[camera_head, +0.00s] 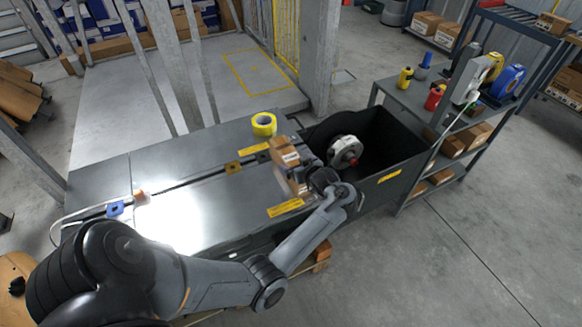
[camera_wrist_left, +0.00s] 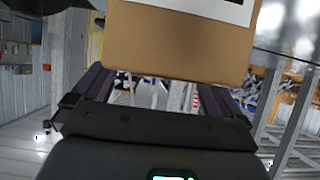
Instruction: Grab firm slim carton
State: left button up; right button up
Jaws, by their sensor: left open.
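A slim brown carton (camera_head: 284,150) with a white label stands near the right end of the grey metal table (camera_head: 130,180). It also shows large in the left wrist view (camera_wrist_left: 180,45), with part of a black-edged white label at its top edge. My left gripper (camera_head: 298,180) is at the near side of the carton. In the left wrist view its dark fingers (camera_wrist_left: 155,88) are apart, with the carton's lower edge between and beyond them. I cannot tell whether the fingers touch the carton. The fingertips are partly hidden in the head view. My right gripper does not show.
A black bin (camera_head: 400,160) holding a tape dispenser (camera_head: 345,151) adjoins the table on the right. A shelf rack (camera_head: 405,95) with bottles stands beyond it.

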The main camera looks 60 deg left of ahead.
aim_at(293, 160)
pick_arm(q)
jog(key=x, duration=0.2)
jog(key=b+x, duration=0.1)
jog(key=x, duration=0.1)
jog(key=shift+a+r, duration=0.15)
jog(key=shift+r, duration=0.05)
jog(key=c, duration=1.1)
jog(key=shift+c, duration=0.5)
jog(key=shift+r, duration=0.15)
